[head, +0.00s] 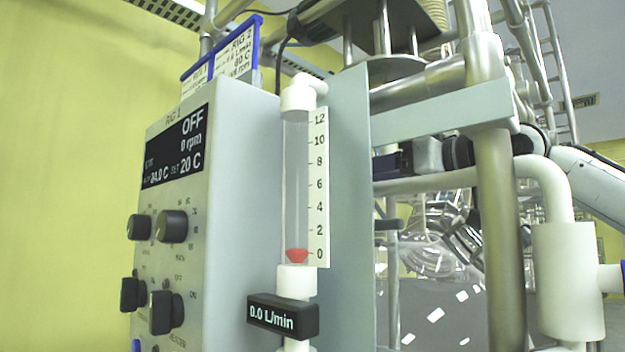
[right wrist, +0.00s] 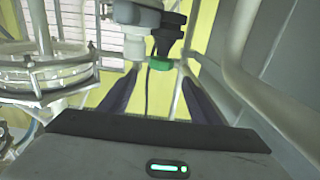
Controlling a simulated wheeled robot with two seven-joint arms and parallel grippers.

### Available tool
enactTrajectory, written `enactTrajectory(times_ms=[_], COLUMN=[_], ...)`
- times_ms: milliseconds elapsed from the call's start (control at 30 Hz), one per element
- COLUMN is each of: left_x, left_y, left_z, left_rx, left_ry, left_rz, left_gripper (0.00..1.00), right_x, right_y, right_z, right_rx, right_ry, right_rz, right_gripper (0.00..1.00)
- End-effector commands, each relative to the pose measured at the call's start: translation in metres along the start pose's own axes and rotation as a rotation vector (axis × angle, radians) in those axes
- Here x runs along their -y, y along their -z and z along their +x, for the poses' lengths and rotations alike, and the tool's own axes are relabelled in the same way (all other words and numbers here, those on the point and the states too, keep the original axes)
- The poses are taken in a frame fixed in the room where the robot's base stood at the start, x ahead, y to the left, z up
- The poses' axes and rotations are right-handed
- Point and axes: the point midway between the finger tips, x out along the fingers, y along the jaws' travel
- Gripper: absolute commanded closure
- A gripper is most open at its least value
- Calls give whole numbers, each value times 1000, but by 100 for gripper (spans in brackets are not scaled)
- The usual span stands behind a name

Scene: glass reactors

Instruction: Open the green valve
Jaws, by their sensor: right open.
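The green valve part (right wrist: 160,64) shows in the right wrist view, upper middle, as a short green band under a dark fitting (right wrist: 165,42) beside a white pipe piece (right wrist: 136,46). My right gripper (right wrist: 159,72) is open. Its two dark fingers stand on either side of the green part, with gaps visible; contact cannot be told. In the head view, my right arm (head: 590,185) comes in from the right, and its dark gripper end (head: 393,163) is partly hidden behind a grey panel. I cannot make out the green valve there. My left gripper is out of view.
The flow meter (head: 296,190) has its red float at 0 and its display (head: 284,316) reads 0.0 L/min. The control box (head: 165,240) reads OFF. Metal posts (head: 497,220), a crossbar (head: 445,118) and a white pipe fitting (head: 568,280) crowd the right arm.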

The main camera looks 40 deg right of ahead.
Motion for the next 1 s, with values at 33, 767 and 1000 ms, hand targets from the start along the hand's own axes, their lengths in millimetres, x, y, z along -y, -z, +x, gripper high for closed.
enactTrajectory(times_ms=[33,767,1000], left_x=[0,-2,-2], left_y=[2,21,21], left_z=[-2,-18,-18], left_rx=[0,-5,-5], left_ry=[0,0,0], left_rz=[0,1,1], left_gripper=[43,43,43], right_x=[0,2,2], right_y=[0,0,0], right_z=[7,97,97], right_rx=[4,-2,-3], right_ry=[-1,3,3], right_rz=[-1,-3,-3], right_gripper=[43,43,46])
